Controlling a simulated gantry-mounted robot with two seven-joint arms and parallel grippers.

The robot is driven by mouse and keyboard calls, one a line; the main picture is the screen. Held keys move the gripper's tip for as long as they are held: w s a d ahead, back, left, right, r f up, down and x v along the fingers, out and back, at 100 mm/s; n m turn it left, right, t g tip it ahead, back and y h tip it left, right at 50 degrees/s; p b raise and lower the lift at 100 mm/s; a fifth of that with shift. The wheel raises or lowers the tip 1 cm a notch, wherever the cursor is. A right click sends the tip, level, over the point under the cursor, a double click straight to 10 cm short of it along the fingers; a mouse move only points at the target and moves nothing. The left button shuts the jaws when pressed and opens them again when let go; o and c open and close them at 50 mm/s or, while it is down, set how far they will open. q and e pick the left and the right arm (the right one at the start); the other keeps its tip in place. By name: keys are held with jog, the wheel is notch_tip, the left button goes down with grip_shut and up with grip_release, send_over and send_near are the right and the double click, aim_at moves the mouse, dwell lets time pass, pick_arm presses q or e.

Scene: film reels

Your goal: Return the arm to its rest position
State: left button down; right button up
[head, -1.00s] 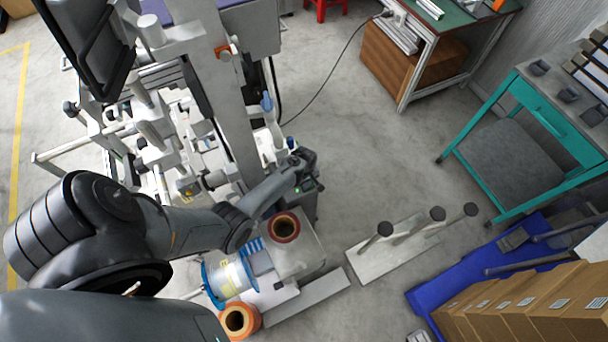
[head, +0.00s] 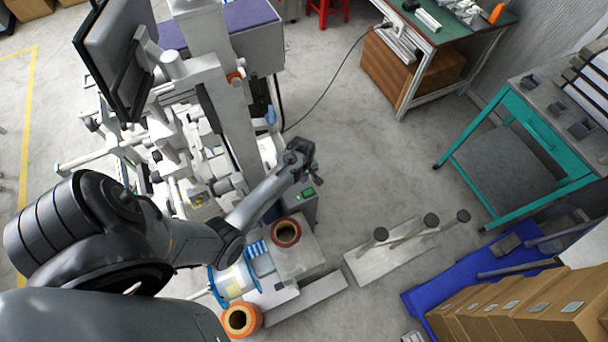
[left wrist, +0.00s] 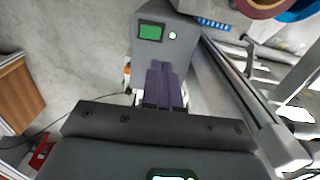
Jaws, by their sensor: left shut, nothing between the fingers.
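My left arm comes in from the left in the head view. Its gripper (head: 301,150) is above the floor beside the grey machine, just past the machine's small box with a green screen. In the left wrist view the gripper's dark fingers (left wrist: 163,86) lie together, shut and empty, in front of the grey box with a green screen (left wrist: 160,40). My right gripper is in neither view.
A blue-flanged reel (head: 234,281) and an orange reel (head: 240,320) are nearer me. A post stand (head: 385,262), a teal table (head: 540,120) and cardboard boxes (head: 520,305) are to the right. Open floor lies between.

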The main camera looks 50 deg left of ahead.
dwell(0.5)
pick_arm(q)
jog(key=s+d+f+m+g+y, duration=0.1)
jog(key=s+m, duration=0.1)
jog(key=s, duration=0.5)
jog(key=s+d+f+m, duration=0.1)
jog(key=s, duration=0.7)
jog(key=s+d+r+m+t, duration=0.2)
jog(key=d+r+m, duration=0.6)
jog(key=d+r, duration=0.35)
jog(key=d+r+m+t+p, duration=0.1)
jog(key=d+r+m+p, duration=0.1)
jog(key=r+p, duration=0.5)
jog(key=w+d+r+m+t+h+p, duration=0.1)
jog(key=r+m+p, duration=0.4)
jog(key=r, duration=1.4)
jog(key=shift+w+d+p, duration=0.25)
jog(key=shift+d+p, duration=0.45)
jog(key=shift+p, duration=0.45)
jog(key=shift+r, duration=0.1)
